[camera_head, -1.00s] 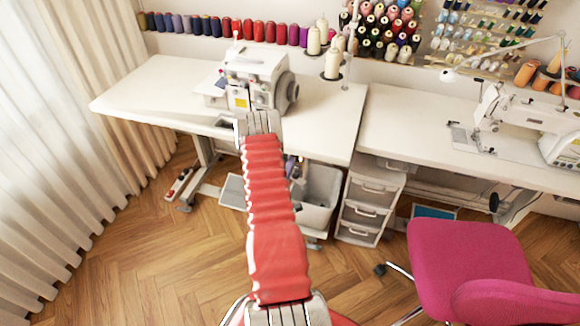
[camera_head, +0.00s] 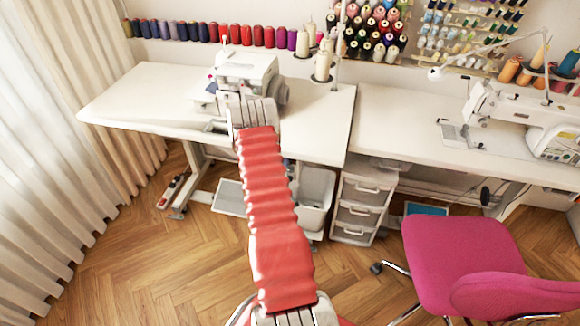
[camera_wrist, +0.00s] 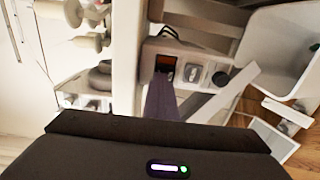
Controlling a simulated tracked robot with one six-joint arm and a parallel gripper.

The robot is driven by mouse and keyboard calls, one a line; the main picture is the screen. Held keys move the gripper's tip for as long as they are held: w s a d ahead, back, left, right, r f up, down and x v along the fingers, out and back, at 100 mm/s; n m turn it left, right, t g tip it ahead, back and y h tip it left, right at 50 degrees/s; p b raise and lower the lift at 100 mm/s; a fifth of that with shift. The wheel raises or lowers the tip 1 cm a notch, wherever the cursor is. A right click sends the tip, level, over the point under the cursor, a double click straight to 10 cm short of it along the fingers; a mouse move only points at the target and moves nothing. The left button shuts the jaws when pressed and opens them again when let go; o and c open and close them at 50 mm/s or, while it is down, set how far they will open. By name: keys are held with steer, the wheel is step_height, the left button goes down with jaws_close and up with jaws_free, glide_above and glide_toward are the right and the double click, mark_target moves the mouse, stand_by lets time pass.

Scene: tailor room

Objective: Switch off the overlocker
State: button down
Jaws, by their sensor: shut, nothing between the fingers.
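The overlocker (camera_head: 246,70) is a white machine on the left table, with my arm rising in front of it. In the wrist view, a pale switch box (camera_wrist: 150,58) is fixed beside the table edge. It carries a rocker switch (camera_wrist: 166,62) with an orange-red face and a grey part beside it. My gripper (camera_wrist: 163,82) is shut and empty, its dark fingers pointing at the rocker and covering its lower part. I cannot tell whether the tips touch it.
The white left table (camera_head: 125,95) has a bin (camera_head: 316,190) and a drawer unit (camera_head: 358,208) beneath it. A second sewing machine (camera_head: 520,115) is on the right table, with a pink chair (camera_head: 460,255) in front. Open floor lies left.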

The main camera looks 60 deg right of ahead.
steer(key=shift+s+d+r, duration=0.15)
steer(key=shift+d+r, duration=0.1)
steer(key=shift+d, duration=0.25)
steer(key=shift+a, duration=0.1)
steer(key=v, duration=1.4)
steer(key=shift+a, duration=0.4)
